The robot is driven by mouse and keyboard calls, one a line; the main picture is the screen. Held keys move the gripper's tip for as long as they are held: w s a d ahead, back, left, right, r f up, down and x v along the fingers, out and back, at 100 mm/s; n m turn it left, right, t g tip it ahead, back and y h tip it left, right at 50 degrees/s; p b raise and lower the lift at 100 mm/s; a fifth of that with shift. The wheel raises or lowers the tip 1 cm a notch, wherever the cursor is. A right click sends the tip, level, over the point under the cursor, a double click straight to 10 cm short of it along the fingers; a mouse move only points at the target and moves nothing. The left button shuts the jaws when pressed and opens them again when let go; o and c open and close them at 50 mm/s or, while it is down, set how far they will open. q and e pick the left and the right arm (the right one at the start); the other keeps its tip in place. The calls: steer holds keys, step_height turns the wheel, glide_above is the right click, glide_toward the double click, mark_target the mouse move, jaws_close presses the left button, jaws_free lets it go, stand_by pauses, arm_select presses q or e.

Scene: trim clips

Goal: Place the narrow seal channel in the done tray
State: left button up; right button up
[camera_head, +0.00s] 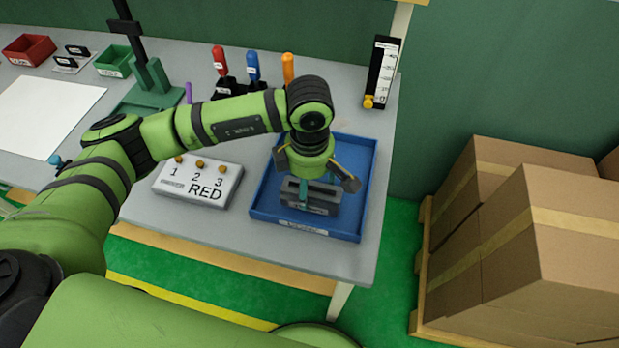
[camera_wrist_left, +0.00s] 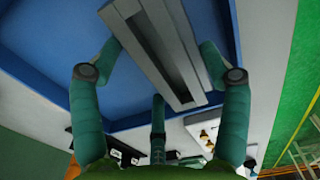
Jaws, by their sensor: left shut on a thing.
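A grey channel with a long slot, the narrow seal channel (camera_head: 311,194), is over the blue done tray (camera_head: 356,228) at the table's right end. My left gripper (camera_head: 308,192) is above the tray and shut on the channel. In the left wrist view the channel (camera_wrist_left: 165,50) lies between the teal fingers of the gripper (camera_wrist_left: 160,75), with the blue tray floor (camera_wrist_left: 45,45) behind it. I cannot tell whether the channel touches the tray floor. The arm hides part of the tray's far side. My right gripper is not in view.
A white board marked RED (camera_head: 198,185) with three knobs stands left of the tray. Several coloured-handled tools (camera_head: 252,68) and a scale stand (camera_head: 382,72) are behind. Red (camera_head: 29,49) and green (camera_head: 115,61) bins are at the back left. Cardboard boxes (camera_head: 530,250) stand right of the table.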

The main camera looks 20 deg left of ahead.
arm_select(q)
steer(key=shift+f, duration=0.4)
steer(key=shift+f, duration=0.1)
steer(key=o, duration=1)
steer(key=shift+f+b, duration=0.1)
steer(key=shift+b, duration=0.2)
steer(key=shift+c, duration=0.2)
steer(key=o, duration=0.4)
